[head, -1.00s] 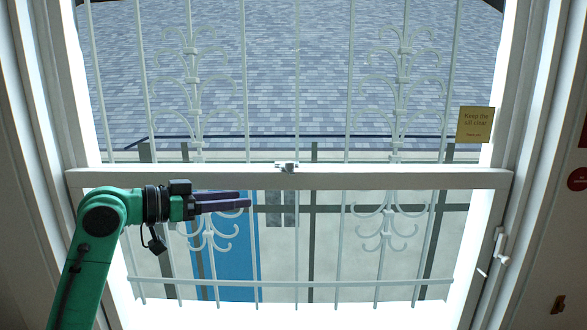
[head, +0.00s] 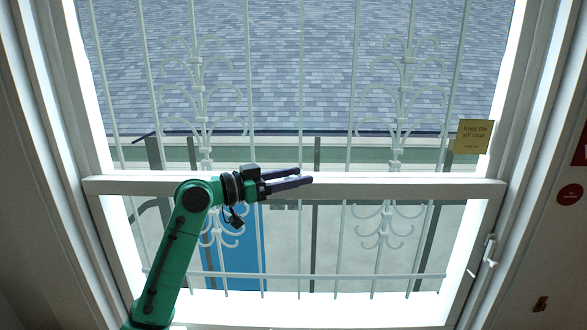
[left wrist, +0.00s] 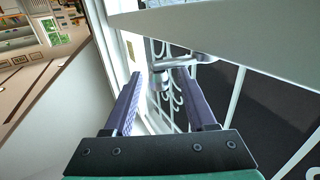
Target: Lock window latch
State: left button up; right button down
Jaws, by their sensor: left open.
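The window latch shows in the left wrist view as a small pale metal fitting (left wrist: 183,63) on the window's middle rail (head: 400,187). It lies just beyond and between my fingertips. In the head view it is hidden behind my left gripper. My left gripper (head: 306,176) is open and empty, its dark purple fingers pointing right along the middle rail. In the left wrist view the two fingers (left wrist: 158,73) are spread apart; I cannot tell whether either touches the latch. My right gripper is not in view.
White ornamental bars (head: 300,110) stand behind the window. A yellow note (head: 473,136) hangs at the right side of the frame. A white handle (head: 489,250) is at the lower right. The sill (head: 370,308) below looks clear.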

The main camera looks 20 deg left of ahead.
pick_arm(q)
jog(key=shift+a, duration=0.1)
jog(key=shift+c, duration=0.7)
grip_shut()
jog(key=w+d+n+t+y+b, duration=0.1)
jog(key=n+y, duration=0.3)
jog(key=y, duration=0.2)
jog(key=w+d+n+t+y+b, duration=0.1)
jog(key=w+n+t+y, duration=0.1)
jog(key=n+y, duration=0.2)
jog(key=w+d+n+t+y+b, duration=0.1)
jog(key=n+y, duration=0.3)
jog(key=y, duration=0.4)
jog(key=shift+w+d+f+n+t+b, duration=0.1)
jog(key=shift+w+d+n+t+b, duration=0.2)
jog(key=shift+w+n+t+b, duration=0.15)
jog(key=shift+w+a+n+g+y+b, duration=0.1)
jog(key=shift+w+n+g+y+b, duration=0.2)
jog(key=shift+n+y, duration=0.5)
jog(key=shift+w+a+n+g+y+b, duration=0.1)
jog(key=shift+w+n+g+y, duration=0.2)
jog(key=shift+y, duration=0.9)
